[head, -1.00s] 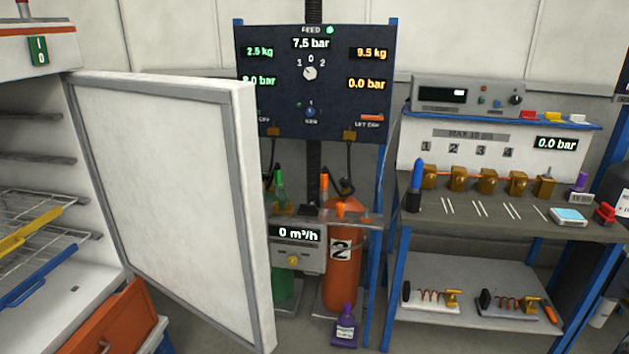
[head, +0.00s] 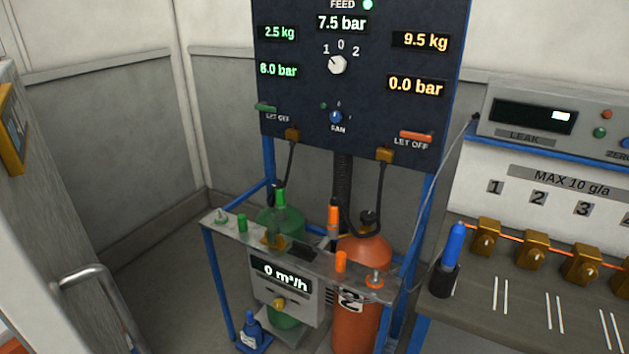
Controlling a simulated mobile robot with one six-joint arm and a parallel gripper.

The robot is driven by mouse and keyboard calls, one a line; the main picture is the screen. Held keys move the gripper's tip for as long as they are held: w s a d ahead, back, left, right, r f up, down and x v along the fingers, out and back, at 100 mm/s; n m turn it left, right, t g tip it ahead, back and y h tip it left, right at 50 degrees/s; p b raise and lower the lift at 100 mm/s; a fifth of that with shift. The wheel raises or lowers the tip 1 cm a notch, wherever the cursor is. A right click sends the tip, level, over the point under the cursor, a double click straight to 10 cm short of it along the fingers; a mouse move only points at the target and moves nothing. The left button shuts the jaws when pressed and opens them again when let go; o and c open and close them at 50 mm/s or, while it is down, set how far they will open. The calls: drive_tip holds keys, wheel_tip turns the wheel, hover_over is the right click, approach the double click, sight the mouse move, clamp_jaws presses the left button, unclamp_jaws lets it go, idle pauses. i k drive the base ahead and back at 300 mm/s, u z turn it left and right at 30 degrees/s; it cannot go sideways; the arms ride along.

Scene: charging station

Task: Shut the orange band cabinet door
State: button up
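A pale door-like panel (head: 28,220) stands close at the left edge of the head view, cut off by the frame. A grey bar handle (head: 85,285) shows at its lower right, and a brass-framed dark plate (head: 12,130) shows high on it. I cannot tell for sure that this is the outer face of the orange band cabinet door, or whether it stands open. A sliver of orange (head: 10,338) shows at the bottom left corner. The cabinet's inside and shelves are out of view. My gripper is not in view.
A gas stand with a dark panel (head: 360,75), green cylinder (head: 282,220) and orange cylinder (head: 358,318) stands ahead. A bench (head: 520,300) is at the right. Grey floor (head: 165,260) shows between panel and stand.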

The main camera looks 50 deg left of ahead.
sight(57, 296)
drive_tip(key=i, duration=0.75)
drive_tip(key=u, duration=3.85)
drive_tip(key=i, duration=1)
drive_tip(key=u, duration=0.05)
drive_tip(key=k, duration=0.6)
drive_tip(key=z, duration=0.15)
